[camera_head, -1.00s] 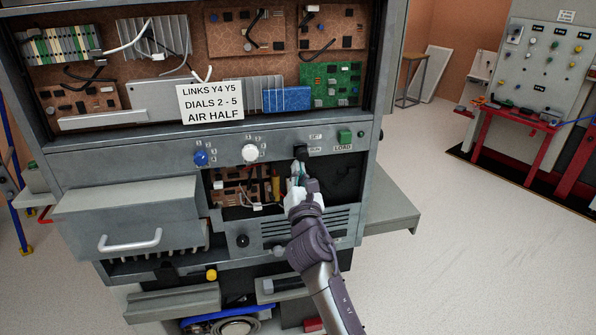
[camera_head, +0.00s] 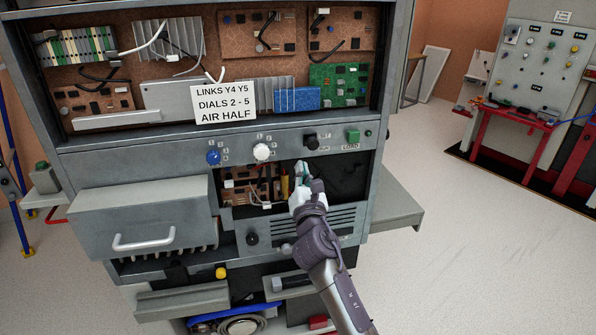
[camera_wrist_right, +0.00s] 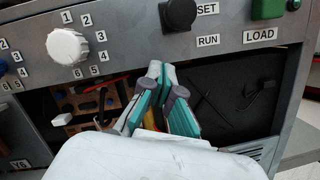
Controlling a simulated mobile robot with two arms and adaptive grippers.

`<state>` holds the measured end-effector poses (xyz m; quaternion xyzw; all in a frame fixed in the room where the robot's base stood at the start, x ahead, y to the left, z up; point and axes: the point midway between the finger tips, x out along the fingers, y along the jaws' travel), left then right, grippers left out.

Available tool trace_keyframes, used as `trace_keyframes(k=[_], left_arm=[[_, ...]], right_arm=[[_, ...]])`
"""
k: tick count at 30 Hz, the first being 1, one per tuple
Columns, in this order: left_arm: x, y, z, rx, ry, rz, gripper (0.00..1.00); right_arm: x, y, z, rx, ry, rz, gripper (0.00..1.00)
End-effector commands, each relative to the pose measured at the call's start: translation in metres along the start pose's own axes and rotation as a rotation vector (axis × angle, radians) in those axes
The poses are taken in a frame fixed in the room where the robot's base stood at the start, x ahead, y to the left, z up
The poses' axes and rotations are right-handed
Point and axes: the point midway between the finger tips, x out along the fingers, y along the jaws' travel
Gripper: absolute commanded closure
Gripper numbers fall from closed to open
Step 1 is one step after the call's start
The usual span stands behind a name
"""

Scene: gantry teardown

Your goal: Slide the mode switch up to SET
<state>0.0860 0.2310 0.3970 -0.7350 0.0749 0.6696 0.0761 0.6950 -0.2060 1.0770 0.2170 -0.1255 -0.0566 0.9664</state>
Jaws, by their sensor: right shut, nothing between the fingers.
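The mode switch (camera_head: 311,141) is a black knob on the grey front panel, between the white dial and the green LOAD button. In the right wrist view the knob (camera_wrist_right: 180,14) sits level with the SET label (camera_wrist_right: 207,9), above the RUN label (camera_wrist_right: 208,41). My right gripper (camera_head: 302,168) is shut and empty just below the knob, in front of the open bay. In the wrist view its closed teal-sided fingertips (camera_wrist_right: 162,68) point up at the panel's lower edge, apart from the knob. My left gripper is not in view.
A blue dial (camera_head: 213,157) and a white dial (camera_head: 261,151) stick out left of the switch. The green LOAD button (camera_head: 353,136) is to its right. The open bay below holds a brown board and wires (camera_head: 247,184). A drawer (camera_head: 140,215) juts out at left.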

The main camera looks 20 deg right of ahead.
Motion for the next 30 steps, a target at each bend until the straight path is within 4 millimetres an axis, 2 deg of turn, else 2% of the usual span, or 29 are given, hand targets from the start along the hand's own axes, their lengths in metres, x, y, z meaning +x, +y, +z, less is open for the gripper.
trace_keyframes(k=[1, 8, 16, 21, 30], left_arm=[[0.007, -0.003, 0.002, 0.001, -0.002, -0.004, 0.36], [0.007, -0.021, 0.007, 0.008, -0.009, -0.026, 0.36], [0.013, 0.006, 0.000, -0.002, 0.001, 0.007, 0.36], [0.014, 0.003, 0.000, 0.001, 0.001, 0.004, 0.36], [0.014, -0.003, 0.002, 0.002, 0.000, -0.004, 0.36]], right_arm=[[-0.003, -0.007, -0.007, -0.003, 0.001, -0.001, 1.00], [-0.045, -0.005, -0.005, -0.001, 0.003, -0.002, 1.00], [-0.089, -0.005, -0.005, -0.002, 0.003, -0.002, 1.00], [-0.099, -0.004, -0.004, -0.001, 0.003, -0.002, 1.00], [-0.100, -0.004, -0.004, -0.001, 0.002, -0.002, 1.00]])
